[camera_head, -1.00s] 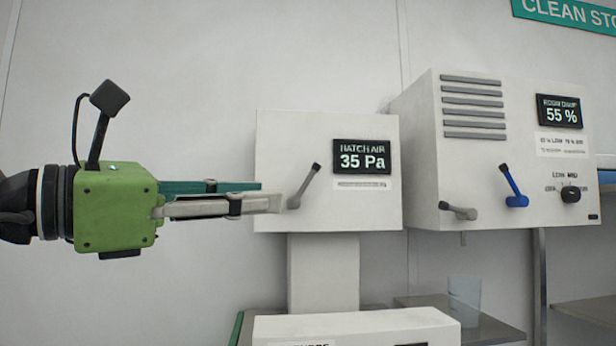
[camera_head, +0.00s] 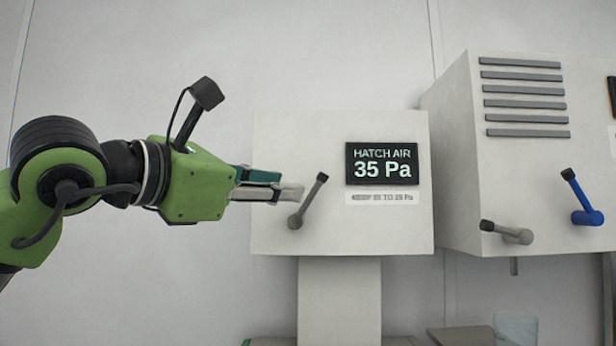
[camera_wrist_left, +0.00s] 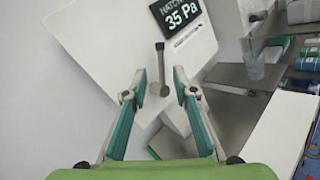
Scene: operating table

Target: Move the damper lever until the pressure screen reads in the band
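The damper lever (camera_head: 308,201) is a grey arm with a dark tip on the front of the white hatch air box (camera_head: 272,150). It tilts up and to the right from its pivot. The pressure screen (camera_head: 382,164) reads "HATCH AIR 35 Pa". A small label (camera_head: 382,197) under it is hard to read. My left gripper (camera_head: 290,190) is just left of the lever. In the left wrist view my left gripper (camera_wrist_left: 163,82) is open, and the lever (camera_wrist_left: 160,70) stands ahead between its spread fingers, with no clear contact. My right gripper is not in view.
To the right is a larger white box (camera_head: 455,130) with grey slats, a short grey lever (camera_head: 507,232) and a blue lever (camera_head: 582,200). A clear cup (camera_head: 516,328) stands low at the right. The wall behind is bare.

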